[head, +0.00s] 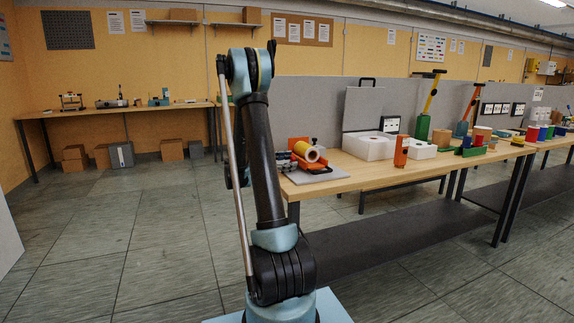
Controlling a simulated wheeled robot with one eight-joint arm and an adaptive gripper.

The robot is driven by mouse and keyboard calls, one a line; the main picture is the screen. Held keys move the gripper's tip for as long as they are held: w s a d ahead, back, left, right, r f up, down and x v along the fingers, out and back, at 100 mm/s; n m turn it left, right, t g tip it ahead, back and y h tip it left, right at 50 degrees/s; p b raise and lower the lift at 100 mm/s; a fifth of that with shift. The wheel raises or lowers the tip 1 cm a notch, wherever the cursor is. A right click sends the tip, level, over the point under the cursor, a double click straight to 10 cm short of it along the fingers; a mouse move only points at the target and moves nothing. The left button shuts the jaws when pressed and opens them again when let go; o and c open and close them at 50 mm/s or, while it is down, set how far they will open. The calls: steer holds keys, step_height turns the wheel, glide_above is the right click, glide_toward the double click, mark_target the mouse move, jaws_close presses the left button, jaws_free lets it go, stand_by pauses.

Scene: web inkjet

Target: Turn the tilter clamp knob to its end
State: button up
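A small red-orange device (322,165) with a yellow roll stands on a grey base plate (318,175) at the near left end of the right-hand workbench. It may be the tilter. A small dark knob-like part (314,141) shows at its top, but it is too small to tell if this is the clamp knob. My arm rises in the middle of the head view and folds down behind its own dark link. Dark parts show at the device's left edge, just right of that link. They may be my gripper or part of the device, and no opening between fingers can be made out.
The wooden workbench (375,174) runs to the right, with white boxes (369,146), an orange block (401,151) and tall tilted yellow and red tools behind. A grey partition stands at its back. Cardboard boxes (172,149) lie under the far-left bench. The left floor is clear.

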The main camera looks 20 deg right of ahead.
steer(key=shift+r, duration=0.1)
step_height(320, 180, up, 10)
stand_by(0.8)
steer(key=a+f+n, duration=0.2)
steer(key=a+f, duration=0.3)
steer(key=a, duration=0.4)
steer(key=a+f+n, duration=0.1)
steer(key=a+f, duration=0.4)
steer(key=a, duration=0.3)
steer(key=d, duration=1.7)
steer(key=shift+d+f, duration=0.1)
steer(key=shift+f, duration=0.05)
steer(key=shift+c, duration=0.4)
steer(key=c, duration=1)
